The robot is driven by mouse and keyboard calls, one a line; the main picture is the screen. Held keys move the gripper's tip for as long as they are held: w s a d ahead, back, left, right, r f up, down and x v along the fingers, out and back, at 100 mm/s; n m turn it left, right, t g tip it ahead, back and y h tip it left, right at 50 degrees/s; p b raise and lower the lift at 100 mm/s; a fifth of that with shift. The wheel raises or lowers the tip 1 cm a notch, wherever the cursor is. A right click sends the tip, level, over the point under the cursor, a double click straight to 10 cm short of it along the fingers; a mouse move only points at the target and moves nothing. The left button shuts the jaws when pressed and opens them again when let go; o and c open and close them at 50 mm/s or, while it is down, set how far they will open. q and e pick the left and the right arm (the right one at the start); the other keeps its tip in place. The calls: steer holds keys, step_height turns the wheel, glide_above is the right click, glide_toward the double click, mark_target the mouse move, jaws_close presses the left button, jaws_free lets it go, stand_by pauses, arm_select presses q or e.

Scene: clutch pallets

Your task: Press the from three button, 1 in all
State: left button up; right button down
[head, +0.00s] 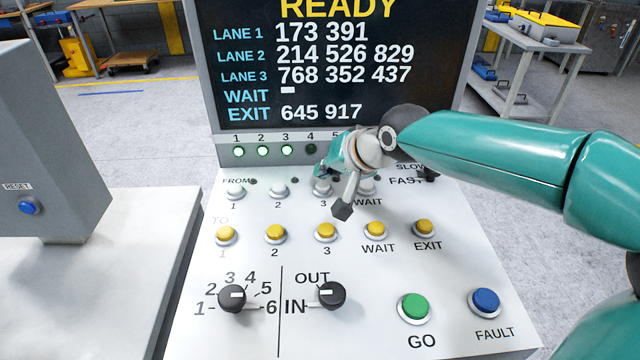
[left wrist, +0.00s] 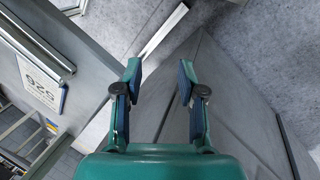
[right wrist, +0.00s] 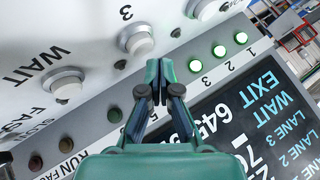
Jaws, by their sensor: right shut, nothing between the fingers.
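The FROM 3 button (head: 322,189) is a white round push button in the top row of the sloped panel, with "3" below it. It also shows in the right wrist view (right wrist: 137,41), with its "3" beside it. My right gripper (head: 320,173) is shut and empty, its tips on the screen side of this button. In the right wrist view its fingertips (right wrist: 159,68) lie close beside the button; I cannot tell if they touch anything. My left gripper (left wrist: 158,78) is open and empty, away from the panel, and shows only in the left wrist view.
FROM 2 (head: 279,191) and FROM WAIT (right wrist: 63,83) buttons flank it. Yellow TO buttons (head: 326,231), knobs (head: 232,297), green GO (head: 414,307) and blue FAULT (head: 485,301) sit lower. The screen (head: 340,70) reads READY. Lamps 1 to 3 (head: 287,150) are green.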

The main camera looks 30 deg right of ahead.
mark_target(325, 186)
stand_by(0.6)
steer(key=shift+s+f+b, duration=0.1)
steer(key=shift+f+b, duration=0.3)
steer(key=shift+b, duration=0.05)
steer(key=shift+f+b, duration=0.5)
stand_by(0.5)
stand_by(0.4)
steer(key=shift+r+p, duration=0.7)
steer(key=shift+r, duration=0.25)
steer(key=shift+r+p, duration=1.9)
steer(key=shift+r, duration=0.65)
steer(key=shift+f, duration=0.1)
